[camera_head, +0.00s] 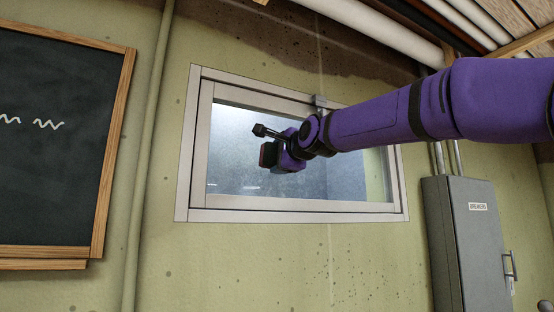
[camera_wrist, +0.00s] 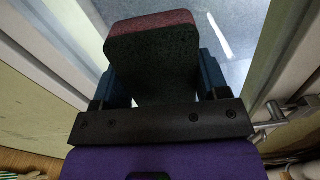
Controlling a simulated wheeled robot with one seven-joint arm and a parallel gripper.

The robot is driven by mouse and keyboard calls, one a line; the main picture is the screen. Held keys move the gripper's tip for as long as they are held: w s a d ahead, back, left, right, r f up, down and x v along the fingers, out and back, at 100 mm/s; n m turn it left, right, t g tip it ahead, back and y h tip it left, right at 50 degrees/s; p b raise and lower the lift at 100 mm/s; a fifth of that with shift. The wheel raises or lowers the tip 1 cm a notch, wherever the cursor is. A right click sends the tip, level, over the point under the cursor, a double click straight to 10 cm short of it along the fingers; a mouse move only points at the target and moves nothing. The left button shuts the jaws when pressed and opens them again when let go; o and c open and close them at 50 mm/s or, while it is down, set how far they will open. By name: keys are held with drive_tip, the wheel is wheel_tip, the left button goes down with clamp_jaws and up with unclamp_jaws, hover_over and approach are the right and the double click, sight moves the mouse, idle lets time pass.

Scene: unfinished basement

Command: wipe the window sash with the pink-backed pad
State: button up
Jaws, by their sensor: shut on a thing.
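The window sash (camera_head: 300,204) is a pale metal frame around a hazy glass pane (camera_head: 235,125), set in the wall at the centre of the head view. My gripper (camera_head: 277,156) is in front of the pane, near its middle. It is shut on the pad, a dark block (camera_wrist: 152,60) with a pinkish face (camera_wrist: 150,22), held between two blue fingers in the wrist view. In the head view the pad (camera_head: 268,155) shows small, with a reddish edge on its left. I cannot tell whether it touches the glass. Pale streaks show on the glass in the wrist view (camera_wrist: 222,35).
A metal latch (camera_head: 319,101) sits on the sash's top edge, close behind my arm. A grey breaker box (camera_head: 465,240) is on the right, a wood-framed chalkboard (camera_head: 60,140) on the left. Pipes (camera_head: 375,22) run overhead. The wall below the window is clear.

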drive_tip(key=shift+v, duration=1.9)
drive_tip(key=shift+s+d, duration=0.1)
drive_tip(key=v, duration=0.2)
drive_tip(key=shift+s+d, duration=0.1)
drive_tip(key=shift+s, duration=0.3)
